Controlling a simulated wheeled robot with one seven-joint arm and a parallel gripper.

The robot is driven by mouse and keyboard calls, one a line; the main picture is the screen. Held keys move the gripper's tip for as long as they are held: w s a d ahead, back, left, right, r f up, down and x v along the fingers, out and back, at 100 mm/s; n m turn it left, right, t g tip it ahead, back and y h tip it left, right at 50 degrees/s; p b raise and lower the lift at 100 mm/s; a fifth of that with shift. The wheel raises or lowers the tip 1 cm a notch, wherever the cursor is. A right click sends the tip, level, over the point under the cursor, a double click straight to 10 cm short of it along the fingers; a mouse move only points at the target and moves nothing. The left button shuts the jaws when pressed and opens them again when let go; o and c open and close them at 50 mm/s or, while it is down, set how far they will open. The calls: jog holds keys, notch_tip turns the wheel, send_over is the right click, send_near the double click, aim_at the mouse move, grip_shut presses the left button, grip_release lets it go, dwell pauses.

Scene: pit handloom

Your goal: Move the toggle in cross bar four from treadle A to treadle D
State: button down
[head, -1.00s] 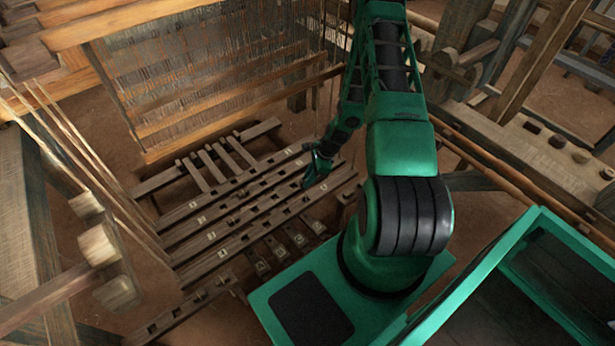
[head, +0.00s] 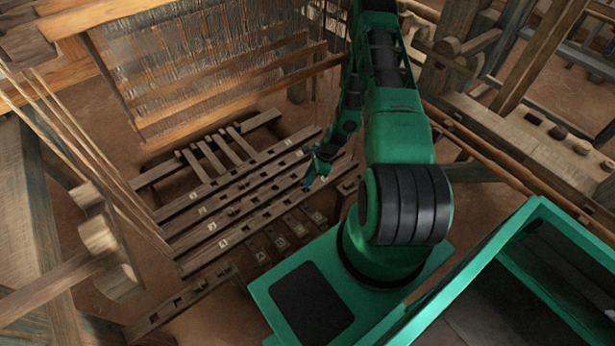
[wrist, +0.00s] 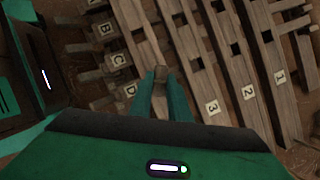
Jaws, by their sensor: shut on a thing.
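In the wrist view my gripper (wrist: 161,80) is shut on a small brown wooden toggle (wrist: 160,71), whose top shows between the green fingertips. The toggle is at the leftmost slotted cross bar (wrist: 172,32), beside the bar tagged 3; I take it as cross bar four, its tag out of sight. How deep the toggle sits I cannot tell. Treadle D (wrist: 131,89) lies just left of the fingers, with treadle C (wrist: 117,60) and treadle B (wrist: 104,31) beyond it; treadle A is not readable. In the head view my gripper (head: 309,183) is over the right part of the bars.
Cross bars tagged 3 (wrist: 212,106), 2 (wrist: 248,92) and 1 (wrist: 280,76) run close by on the right. In the head view the warp threads (head: 200,70) hang behind the bars, and slanting cords (head: 90,150) stand at the left.

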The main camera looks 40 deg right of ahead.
jog(key=shift+f, duration=1.95)
jog(key=c, duration=1.6)
grip_release()
jog(key=shift+r, duration=0.1)
jog(key=v, duration=1)
jog(key=shift+s+d+r, duration=0.1)
jog(key=shift+d+r, duration=0.15)
